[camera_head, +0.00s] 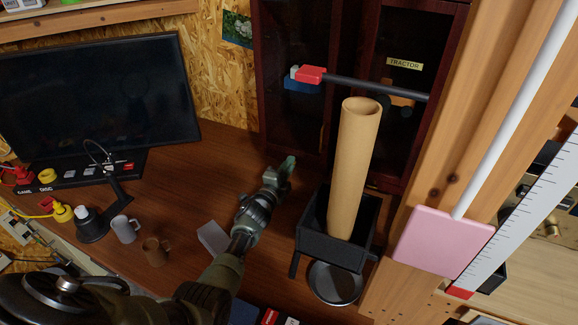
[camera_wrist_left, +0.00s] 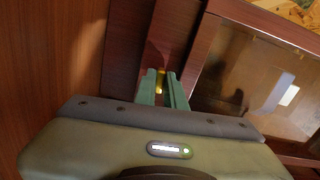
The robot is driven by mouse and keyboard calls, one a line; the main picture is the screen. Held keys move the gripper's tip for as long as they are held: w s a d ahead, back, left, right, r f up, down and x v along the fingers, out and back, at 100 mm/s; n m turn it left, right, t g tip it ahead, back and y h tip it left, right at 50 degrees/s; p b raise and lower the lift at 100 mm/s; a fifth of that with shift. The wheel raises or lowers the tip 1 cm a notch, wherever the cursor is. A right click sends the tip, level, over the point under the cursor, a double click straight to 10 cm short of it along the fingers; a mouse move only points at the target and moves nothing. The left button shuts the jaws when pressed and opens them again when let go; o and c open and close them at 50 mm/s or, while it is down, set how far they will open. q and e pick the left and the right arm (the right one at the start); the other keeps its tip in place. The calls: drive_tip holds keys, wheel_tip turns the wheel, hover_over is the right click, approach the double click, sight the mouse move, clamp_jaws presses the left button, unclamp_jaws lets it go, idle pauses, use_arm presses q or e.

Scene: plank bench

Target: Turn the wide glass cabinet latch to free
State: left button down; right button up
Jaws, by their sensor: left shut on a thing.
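The wide glass cabinet (camera_head: 345,45) has dark red-brown frames and dark glass doors at the back of the bench. In the left wrist view, its frame and a glass pane (camera_wrist_left: 260,75) lie beyond my fingers. My left gripper (camera_head: 287,165) is at the foot of the cabinet. In the left wrist view, its green fingers (camera_wrist_left: 163,88) are shut on a small yellow, brass-like latch (camera_wrist_left: 160,80) in front of the frame. The latch's turn angle is hard to tell. It is hidden in the head view. My right gripper is not in view.
A tan tube (camera_head: 354,170) stands in a black stand (camera_head: 335,250) right of my left gripper. A monitor (camera_head: 95,95), grey mug (camera_head: 125,229) and brown mug (camera_head: 156,251) stand at left.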

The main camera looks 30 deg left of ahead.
use_arm(q)
drive_tip(key=shift+f+n+b, duration=0.1)
drive_tip(key=shift+n+b, duration=0.3)
drive_tip(key=shift+n, duration=8)
drive_tip(key=c, duration=1.8)
unclamp_jaws()
drive_tip(key=shift+s, duration=0.1)
drive_tip(key=s, duration=0.7)
drive_tip(key=shift+s+d+p, duration=0.25)
drive_tip(key=shift+s+p, duration=0.05)
drive_tip(key=shift+s, duration=0.05)
